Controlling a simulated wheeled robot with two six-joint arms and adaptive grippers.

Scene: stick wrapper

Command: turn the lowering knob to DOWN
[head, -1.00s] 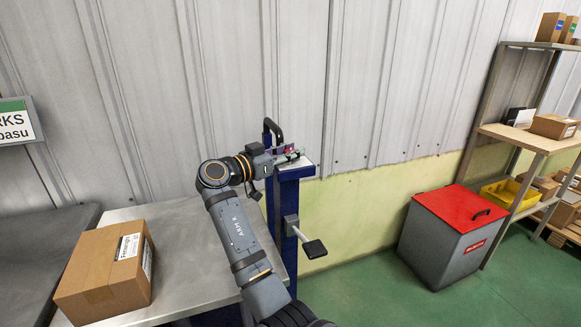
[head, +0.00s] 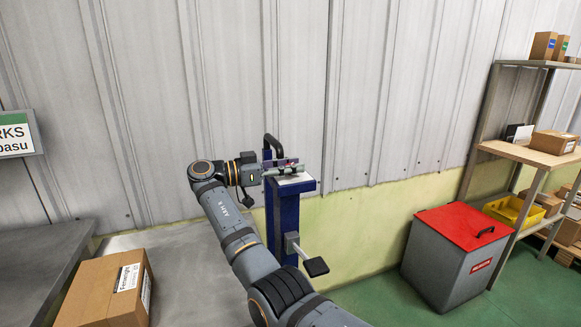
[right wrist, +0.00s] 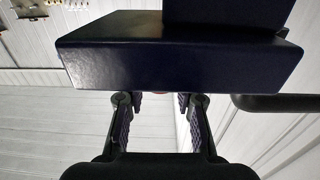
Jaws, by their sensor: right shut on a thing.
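The blue lifting column (head: 286,222) stands beside the metal table, with a pale plate (head: 297,186) on its top and a black curved handle behind. My right gripper (head: 285,167) reaches in from the left, level, just above this plate. In the right wrist view its two fingers (right wrist: 160,104) stand either side of a small reddish sliver under a dark blue block (right wrist: 180,65). The gripper is shut on what seems to be the lowering knob (right wrist: 160,93), mostly hidden by the block. The knob's marking cannot be read. My left gripper is not in view.
A cardboard box (head: 105,290) sits on the metal table (head: 195,262) at lower left. A black pedal-like lever (head: 315,267) sticks out from the column's right side. A grey bin with a red lid (head: 462,222) and shelving (head: 530,152) stand at right. Green floor lies between.

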